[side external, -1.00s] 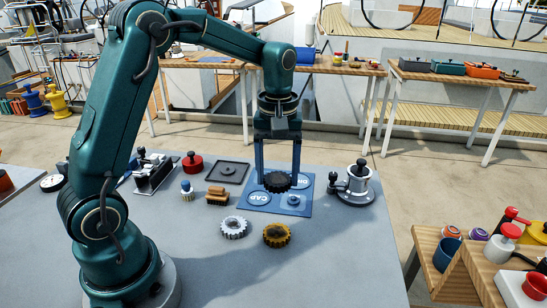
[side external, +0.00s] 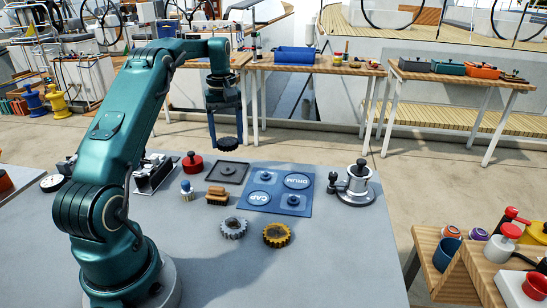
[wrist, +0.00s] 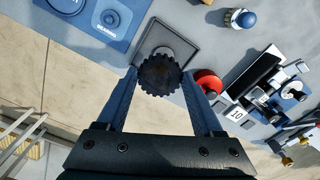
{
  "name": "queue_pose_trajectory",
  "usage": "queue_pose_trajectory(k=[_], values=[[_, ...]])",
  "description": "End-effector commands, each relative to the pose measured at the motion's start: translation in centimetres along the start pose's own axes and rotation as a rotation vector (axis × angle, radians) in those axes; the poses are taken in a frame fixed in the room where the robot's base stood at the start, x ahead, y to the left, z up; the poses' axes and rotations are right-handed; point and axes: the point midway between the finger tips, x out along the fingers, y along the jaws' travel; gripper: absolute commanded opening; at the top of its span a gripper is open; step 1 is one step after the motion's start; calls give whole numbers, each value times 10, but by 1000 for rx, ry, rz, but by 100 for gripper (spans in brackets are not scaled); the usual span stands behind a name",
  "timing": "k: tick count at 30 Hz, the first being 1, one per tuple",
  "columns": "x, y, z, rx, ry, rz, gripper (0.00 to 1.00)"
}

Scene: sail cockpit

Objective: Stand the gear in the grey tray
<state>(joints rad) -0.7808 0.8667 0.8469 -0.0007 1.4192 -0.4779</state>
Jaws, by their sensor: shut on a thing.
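My gripper (side external: 226,140) is shut on a dark toothed gear (side external: 228,145) and holds it flat, in the air above the back of the table. The gear also shows between my fingers in the wrist view (wrist: 160,75). The square grey tray (side external: 242,177) lies flat on the table, with a low round raised part in its middle. In the side view the gear appears just above the tray's far edge, apart from it. In the wrist view the gear covers part of the tray (wrist: 183,38).
A blue board (side external: 276,208) marked CAP and DRUM lies right of the tray. A red knobbed piece (side external: 193,164) stands to its left. A silver gear (side external: 233,228) and a gold gear (side external: 276,235) lie in front. A metal winch-like piece (side external: 352,186) stands at the right.

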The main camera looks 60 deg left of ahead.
Motion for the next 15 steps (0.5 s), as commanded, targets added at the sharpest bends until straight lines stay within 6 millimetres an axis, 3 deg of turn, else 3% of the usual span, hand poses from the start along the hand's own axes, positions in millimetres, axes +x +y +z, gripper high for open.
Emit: queue_pose_trajectory(k=[15], values=[[41,-7,-2,-20,-10,-5,2]])
